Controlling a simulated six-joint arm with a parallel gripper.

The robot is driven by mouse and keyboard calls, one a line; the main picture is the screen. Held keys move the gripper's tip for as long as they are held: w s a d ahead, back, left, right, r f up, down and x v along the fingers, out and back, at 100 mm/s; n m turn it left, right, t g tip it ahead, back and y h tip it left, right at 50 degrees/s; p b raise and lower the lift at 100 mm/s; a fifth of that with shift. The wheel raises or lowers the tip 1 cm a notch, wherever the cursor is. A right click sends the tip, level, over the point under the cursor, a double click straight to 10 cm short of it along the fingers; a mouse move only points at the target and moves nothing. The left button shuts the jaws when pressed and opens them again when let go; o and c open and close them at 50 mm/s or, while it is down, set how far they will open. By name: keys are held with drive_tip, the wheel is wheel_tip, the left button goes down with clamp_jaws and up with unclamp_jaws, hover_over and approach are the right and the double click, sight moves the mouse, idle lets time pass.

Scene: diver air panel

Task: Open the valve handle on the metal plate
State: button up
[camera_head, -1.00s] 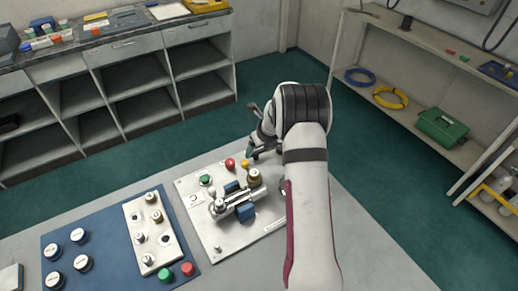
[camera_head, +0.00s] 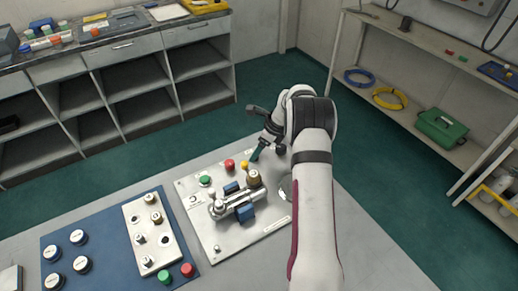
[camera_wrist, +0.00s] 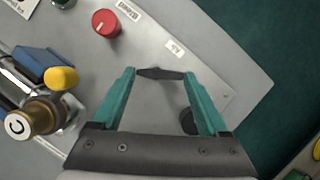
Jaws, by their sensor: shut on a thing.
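The metal plate (camera_head: 220,242) lies on the grey table and carries a silver valve body (camera_head: 232,203) with blue blocks and a brass cylinder (camera_head: 254,178). A yellow-tipped part (camera_head: 244,165) stands by the brass cylinder; the yellow tip also shows at the left of the wrist view (camera_wrist: 61,78). My gripper (camera_wrist: 160,82) has its teal fingers apart, shut on a small dark bar (camera_wrist: 160,73) that spans the fingertips. It is over the plate's far right part, right of the yellow tip. I cannot tell whether the bar is attached to the plate.
Red (camera_head: 229,163) and green (camera_head: 205,180) knobs sit on the plate; the red one also shows in the wrist view (camera_wrist: 106,23). A blue panel (camera_head: 105,245) with several knobs lies to the left. Shelves (camera_head: 430,90) stand at right, a cabinet (camera_head: 130,90) at back left.

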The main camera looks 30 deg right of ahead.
drive_tip(key=n+g, duration=0.1)
drive_tip(key=n, duration=0.2)
drive_tip(key=shift+w+d+n+y, duration=0.1)
drive_tip(key=shift+w+n+y, duration=0.05)
drive_tip(key=shift+n+y, duration=0.2)
drive_tip(key=shift+w+n+g+y, duration=0.1)
drive_tip(key=shift+n+g+y, duration=0.2)
drive_tip(key=shift+n, duration=0.65)
drive_tip(key=shift+w+n+g+y, duration=0.15)
drive_tip(key=shift+n+g, duration=0.25)
drive_tip(key=shift+n, duration=0.8)
drive_tip(key=o, duration=1.2)
drive_tip(key=shift+o, duration=0.2)
